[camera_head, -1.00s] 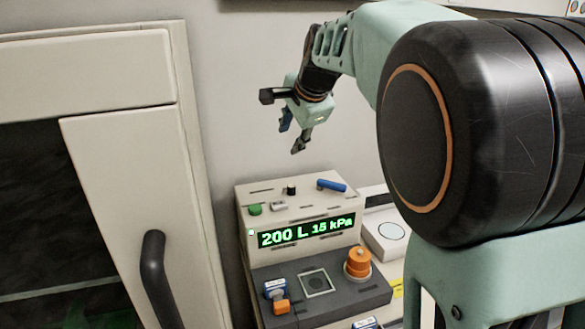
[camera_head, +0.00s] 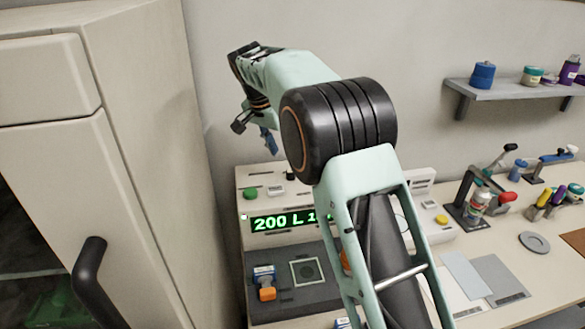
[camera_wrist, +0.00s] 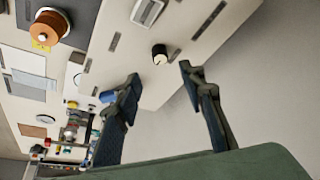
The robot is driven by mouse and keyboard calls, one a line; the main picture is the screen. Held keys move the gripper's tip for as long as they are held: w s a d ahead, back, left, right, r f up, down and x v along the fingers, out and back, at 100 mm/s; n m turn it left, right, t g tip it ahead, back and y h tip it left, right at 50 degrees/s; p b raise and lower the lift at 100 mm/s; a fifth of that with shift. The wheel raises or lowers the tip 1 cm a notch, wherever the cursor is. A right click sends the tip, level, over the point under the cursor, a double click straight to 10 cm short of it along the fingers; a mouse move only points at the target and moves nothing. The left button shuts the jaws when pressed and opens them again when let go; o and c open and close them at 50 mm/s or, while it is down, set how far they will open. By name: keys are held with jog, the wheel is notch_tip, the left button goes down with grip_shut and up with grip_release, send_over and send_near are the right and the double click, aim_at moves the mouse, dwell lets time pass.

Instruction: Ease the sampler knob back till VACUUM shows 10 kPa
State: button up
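The classifier (camera_head: 240,285) is a cream box with a dark lower deck. Its green display (camera_head: 283,222) reads "200 L 1"; my arm hides the rest. In the head view my gripper (camera_head: 268,138) hangs above the upper panel. Which knob is the sampler knob I cannot tell; an orange knob (camera_wrist: 50,27) sits on the deck.
A tall cabinet (camera_head: 150,130) stands close on the left. The bench (camera_head: 480,245) at right holds tools and bottles, with a shelf (camera_head: 515,90) above.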

jog(key=p+x, duration=0.1)
jog(key=x, duration=0.8)
jog(key=shift+f, duration=0.2)
grip_shut()
